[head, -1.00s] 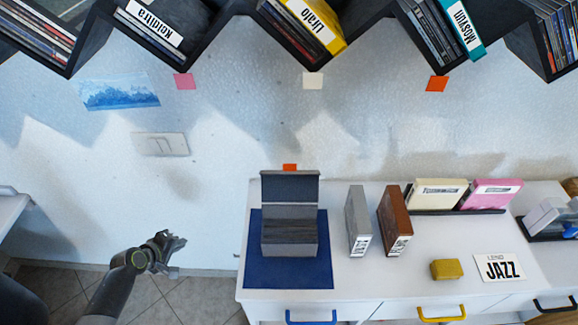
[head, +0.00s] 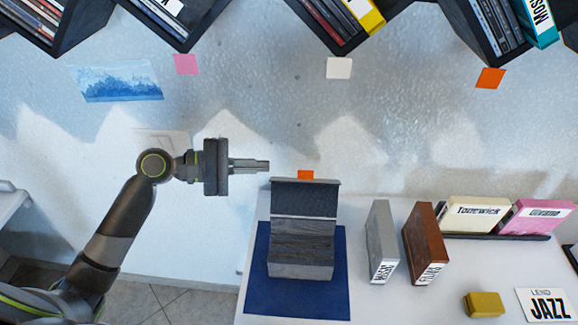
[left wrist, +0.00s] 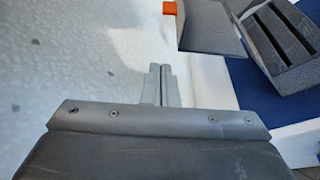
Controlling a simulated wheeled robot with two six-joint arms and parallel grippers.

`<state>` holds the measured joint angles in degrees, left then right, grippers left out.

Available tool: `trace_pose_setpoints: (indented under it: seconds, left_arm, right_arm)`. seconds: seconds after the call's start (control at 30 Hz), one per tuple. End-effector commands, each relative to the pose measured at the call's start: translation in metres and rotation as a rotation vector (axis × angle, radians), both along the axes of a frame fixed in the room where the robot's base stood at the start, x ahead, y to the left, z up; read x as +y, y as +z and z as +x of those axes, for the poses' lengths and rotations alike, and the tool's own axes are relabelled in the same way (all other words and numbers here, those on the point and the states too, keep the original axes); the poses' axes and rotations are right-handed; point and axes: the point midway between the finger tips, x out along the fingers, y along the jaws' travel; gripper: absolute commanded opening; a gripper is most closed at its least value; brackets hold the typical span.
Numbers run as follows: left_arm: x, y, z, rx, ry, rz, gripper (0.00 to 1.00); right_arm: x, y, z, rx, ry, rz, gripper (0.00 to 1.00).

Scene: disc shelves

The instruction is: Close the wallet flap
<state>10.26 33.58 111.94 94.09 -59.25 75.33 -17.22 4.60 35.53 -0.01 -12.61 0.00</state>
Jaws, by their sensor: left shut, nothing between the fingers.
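The wallet (head: 301,268) is a dark grey box-like case on a blue mat (head: 300,302) on the white counter. Its flap (head: 305,199) stands open, raised at the wall side. My left gripper (head: 267,165) is shut and empty, pointing right, just left of and above the flap's top edge in the head view. In the left wrist view the closed fingers (left wrist: 160,70) are left of the flap (left wrist: 211,30) and apart from it. The wallet's slotted inside (left wrist: 280,38) shows behind the flap there. My right gripper is not in view.
A grey case (head: 384,242) and a brown case (head: 424,244) stand right of the mat. A yellow block (head: 484,304) and a JAZZ card (head: 547,304) lie further right. Disc shelves (head: 320,20) hang along the top.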

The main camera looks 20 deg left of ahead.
Motion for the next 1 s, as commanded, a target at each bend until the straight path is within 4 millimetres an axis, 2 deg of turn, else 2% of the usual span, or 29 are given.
trace_pose_setpoints:
  seconds: [0.53,0.7,1.0]
  left_arm:
    - [-0.067,-0.012,0.034,0.000,-0.001,-0.004,0.00]
    - [-0.068,0.004,0.011,0.000,0.002,0.001,0.00]
    - [-0.070,0.009,0.001,0.000,0.002,0.001,0.00]
  right_arm:
    - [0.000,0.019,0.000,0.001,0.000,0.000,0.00]
    - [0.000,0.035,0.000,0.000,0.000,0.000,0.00]
    - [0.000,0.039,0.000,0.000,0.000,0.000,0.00]
